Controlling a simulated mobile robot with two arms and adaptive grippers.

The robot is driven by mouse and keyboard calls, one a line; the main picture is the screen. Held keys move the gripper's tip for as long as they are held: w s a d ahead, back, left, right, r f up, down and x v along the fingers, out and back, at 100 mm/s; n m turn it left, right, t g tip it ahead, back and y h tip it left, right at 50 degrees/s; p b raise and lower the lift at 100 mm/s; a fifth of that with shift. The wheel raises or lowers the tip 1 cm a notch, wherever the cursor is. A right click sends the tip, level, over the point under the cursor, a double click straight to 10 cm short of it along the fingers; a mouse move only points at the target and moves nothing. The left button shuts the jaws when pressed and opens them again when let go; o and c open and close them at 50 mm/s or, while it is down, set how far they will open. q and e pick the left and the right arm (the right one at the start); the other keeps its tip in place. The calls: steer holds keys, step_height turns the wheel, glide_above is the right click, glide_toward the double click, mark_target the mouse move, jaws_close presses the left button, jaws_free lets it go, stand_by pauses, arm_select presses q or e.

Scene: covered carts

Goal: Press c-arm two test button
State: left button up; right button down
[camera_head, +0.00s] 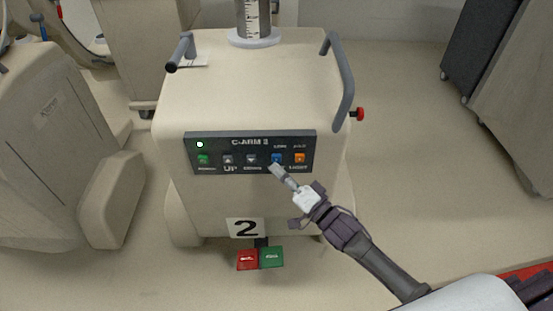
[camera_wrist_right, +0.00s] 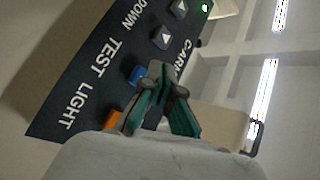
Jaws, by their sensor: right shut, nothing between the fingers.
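The control panel (camera_head: 226,143) is dark grey, marked C-ARM 2, on the front of a cream cart (camera_head: 250,85). The blue button (camera_head: 277,158) is second from the right in the row; the wrist view shows this blue button (camera_wrist_right: 137,75) beside the word TEST. My right gripper (camera_head: 274,169) is shut and empty, its tip just below the blue button in the head view. In the right wrist view the closed fingertips (camera_wrist_right: 156,72) lie right beside the button; I cannot tell whether they touch it. My left gripper is not in view.
An orange button (camera_head: 300,159) is to the right, and grey arrow buttons (camera_head: 251,160) to the left. A green lamp (camera_head: 200,144) is lit. Red and green pedals (camera_head: 271,257) sit below. A red knob (camera_head: 360,114) sticks out at the right. Floor right of the cart is clear.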

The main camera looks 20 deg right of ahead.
stand_by(0.8)
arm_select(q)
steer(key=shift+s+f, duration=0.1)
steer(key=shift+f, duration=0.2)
arm_select(e)
steer(key=shift+w+d, duration=0.1)
steer(key=shift+w, duration=0.3)
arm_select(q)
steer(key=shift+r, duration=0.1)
